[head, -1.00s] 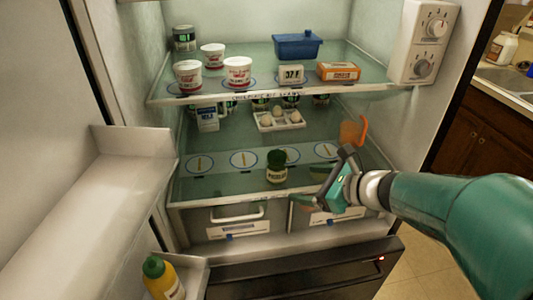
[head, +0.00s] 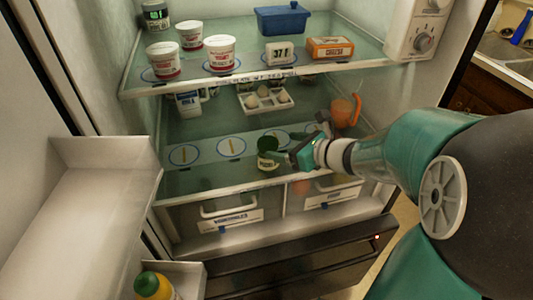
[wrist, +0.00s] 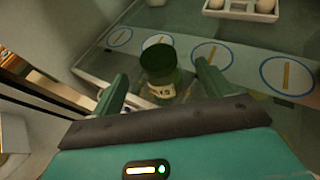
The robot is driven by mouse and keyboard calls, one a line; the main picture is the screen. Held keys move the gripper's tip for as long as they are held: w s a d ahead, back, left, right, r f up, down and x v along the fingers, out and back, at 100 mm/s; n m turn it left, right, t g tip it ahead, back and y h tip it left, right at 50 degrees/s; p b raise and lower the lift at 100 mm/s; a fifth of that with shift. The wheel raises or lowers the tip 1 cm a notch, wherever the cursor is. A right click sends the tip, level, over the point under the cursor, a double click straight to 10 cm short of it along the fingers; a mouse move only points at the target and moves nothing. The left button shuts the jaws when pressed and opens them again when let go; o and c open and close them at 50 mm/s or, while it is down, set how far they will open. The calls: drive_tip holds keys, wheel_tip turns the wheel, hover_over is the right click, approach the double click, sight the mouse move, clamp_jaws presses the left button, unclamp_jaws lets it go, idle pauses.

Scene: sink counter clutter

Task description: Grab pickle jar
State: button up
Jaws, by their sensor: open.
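The pickle jar (head: 266,163), small and dark green with a pale label, stands on the middle fridge shelf near its front edge. In the wrist view the jar (wrist: 160,68) shows between and slightly beyond the two fingers. My gripper (head: 283,157) is open and right beside the jar, reaching in from the right. In the wrist view my gripper (wrist: 163,82) has one finger to each side of the jar, without visible contact. Part of the jar is hidden behind a finger in the head view.
The shelf edge (head: 230,187) runs just in front of the jar. An orange pitcher (head: 344,111) stands behind my gripper. A white egg tray (head: 264,100) and a milk container (head: 189,103) are farther back. The upper shelf (head: 250,72) holds tubs and boxes above.

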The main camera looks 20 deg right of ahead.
sight(263, 142)
drive_tip(key=x, duration=0.9)
drive_tip(key=shift+s, duration=0.15)
drive_tip(key=c, duration=1.3)
